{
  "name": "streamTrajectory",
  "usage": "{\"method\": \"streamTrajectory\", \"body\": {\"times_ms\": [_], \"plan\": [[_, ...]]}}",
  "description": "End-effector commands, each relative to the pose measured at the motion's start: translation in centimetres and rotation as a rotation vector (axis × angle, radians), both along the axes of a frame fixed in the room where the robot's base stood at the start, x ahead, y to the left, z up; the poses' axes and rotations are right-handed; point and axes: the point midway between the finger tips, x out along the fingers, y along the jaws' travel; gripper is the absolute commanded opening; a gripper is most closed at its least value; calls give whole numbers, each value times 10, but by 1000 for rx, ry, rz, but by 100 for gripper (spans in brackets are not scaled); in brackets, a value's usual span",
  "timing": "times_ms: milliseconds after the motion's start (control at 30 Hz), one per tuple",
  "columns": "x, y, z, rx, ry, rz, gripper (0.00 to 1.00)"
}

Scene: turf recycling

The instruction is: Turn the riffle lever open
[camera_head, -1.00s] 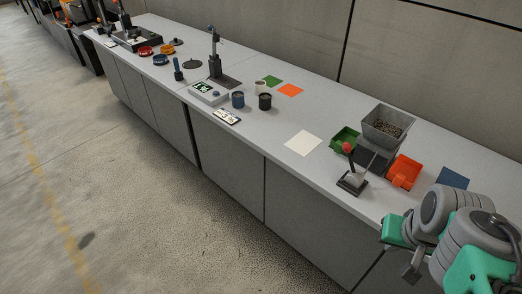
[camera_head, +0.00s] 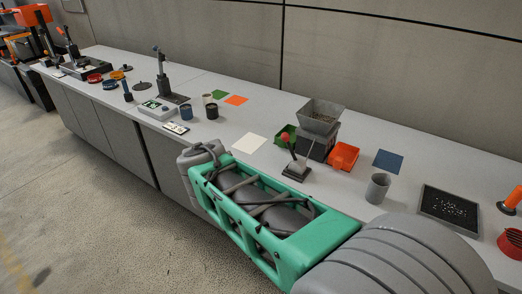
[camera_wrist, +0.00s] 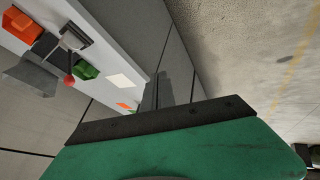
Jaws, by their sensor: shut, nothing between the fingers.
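The riffle lever (camera_head: 292,153) is a thin stick with a red ball knob on a dark base. It stands on the bench in front of the grey hopper (camera_head: 320,117), leaning left. In the wrist view the lever's red knob (camera_wrist: 69,81) shows at the left, with the hopper (camera_wrist: 30,77) beside it. Green (camera_head: 285,134) and orange (camera_head: 343,156) bins flank the hopper's stand. My gripper (camera_wrist: 166,78) is shut and empty in the wrist view, apart from the lever. In the head view I cannot make out its fingers.
A grey cup (camera_head: 377,188), a dark tray (camera_head: 449,209) and a blue mat (camera_head: 388,160) are on the right part of the bench. A cream mat (camera_head: 249,146) lies left of the lever. My arm crosses the bench's front edge.

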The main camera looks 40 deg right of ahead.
Motion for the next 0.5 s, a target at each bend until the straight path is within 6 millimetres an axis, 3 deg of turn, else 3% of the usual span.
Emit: {"method": "streamTrajectory", "body": {"times_ms": [33, 100, 200, 333, 500], "plan": [[36, -46, -54, -177, -13, 10, 0], [75, -111, -71, -482, -7, 41, 0], [105, -176, -80, -896, 88, 89, 0], [119, -210, -74, -1235, 233, 135, 0], [125, -225, -61, -1325, 281, 144, 0]]}}
